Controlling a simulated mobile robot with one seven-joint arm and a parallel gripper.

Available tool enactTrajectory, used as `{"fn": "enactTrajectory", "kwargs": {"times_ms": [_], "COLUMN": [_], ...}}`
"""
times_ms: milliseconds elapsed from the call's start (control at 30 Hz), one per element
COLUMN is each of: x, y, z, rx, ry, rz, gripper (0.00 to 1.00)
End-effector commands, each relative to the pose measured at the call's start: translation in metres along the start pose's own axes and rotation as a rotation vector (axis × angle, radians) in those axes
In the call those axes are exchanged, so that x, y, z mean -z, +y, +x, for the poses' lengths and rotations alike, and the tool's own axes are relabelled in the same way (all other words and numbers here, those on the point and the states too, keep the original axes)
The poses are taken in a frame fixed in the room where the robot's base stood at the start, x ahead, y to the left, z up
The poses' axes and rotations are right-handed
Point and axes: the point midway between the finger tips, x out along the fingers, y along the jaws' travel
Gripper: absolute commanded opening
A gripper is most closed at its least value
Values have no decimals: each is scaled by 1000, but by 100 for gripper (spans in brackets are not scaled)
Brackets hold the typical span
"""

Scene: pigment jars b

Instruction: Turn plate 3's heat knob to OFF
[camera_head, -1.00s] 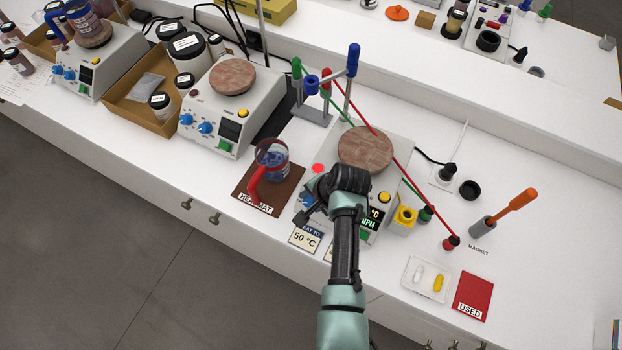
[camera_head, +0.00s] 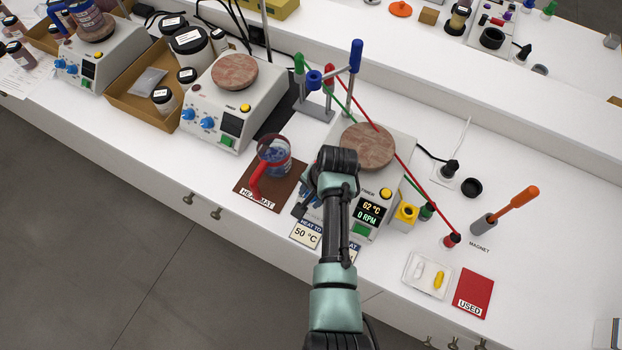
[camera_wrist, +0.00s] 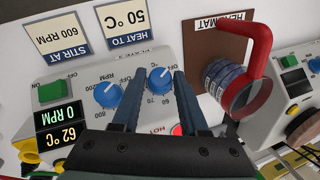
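Plate 3 (camera_head: 400,150) is a grey hot plate with a brown round top. Its display (camera_head: 370,212) reads 62 °C and 0 RPM. In the wrist view, which is upside down, its blue heat knob (camera_wrist: 160,80) sits beside the 60 and 70 marks, and the blue RPM knob (camera_wrist: 107,95) is to its left. My gripper (camera_wrist: 160,73) is open, one finger on each side of the heat knob; I cannot tell whether they touch it. In the head view my arm hides the knobs.
A red-handled glass jug (camera_head: 273,160) stands on the brown heat mat (camera_head: 243,190) beside plate 3. A rack (camera_head: 312,108) with coloured rods is behind. Cards reading 50 °C (camera_wrist: 125,20) and 600 RPM (camera_wrist: 55,40) lie in front. A yellow holder (camera_head: 405,214) is at the right.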

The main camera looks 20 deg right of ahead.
Motion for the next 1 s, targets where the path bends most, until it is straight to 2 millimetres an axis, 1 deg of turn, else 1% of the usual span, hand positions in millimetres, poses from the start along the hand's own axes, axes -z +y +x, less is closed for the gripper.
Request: {"fn": "enactTrajectory", "kwargs": {"times_ms": [33,100,400,533,667,867,1000], "x": [0,0,0,1,1,1,1], "y": [0,0,-1,-1,0,0,0], "z": [0,0,-1,-7,-22,-56,-82], "rx": [0,0,2,3,4,4,4], "ry": [-1,0,1,2,4,4,4], "rz": [0,0,2,2,2,2,2], "gripper": [55,67,67,67,67,67,67]}}
